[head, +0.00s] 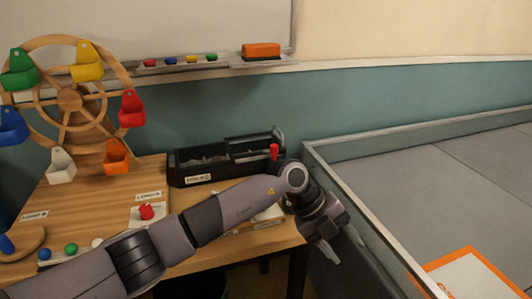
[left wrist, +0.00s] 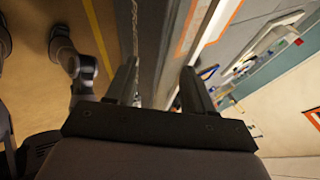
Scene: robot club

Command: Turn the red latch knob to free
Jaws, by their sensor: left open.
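A red knob (head: 147,211) stands on a white plate on the wooden table, beside a small label. It looks like the latch knob, but its turn position is too small to tell. My left gripper (head: 328,246) hangs past the table's right end, well to the right of the knob, pointing down beside the grey-walled field. In the left wrist view the left gripper (left wrist: 157,82) shows two fingers apart with nothing between them. The knob is not visible in that view.
A wooden wheel (head: 70,98) with coloured buckets stands at the table's back left. A black toolbox (head: 215,165) with a red-topped item sits behind my left forearm, which crosses the table (head: 90,190). The field wall (head: 345,205) is close to the gripper.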

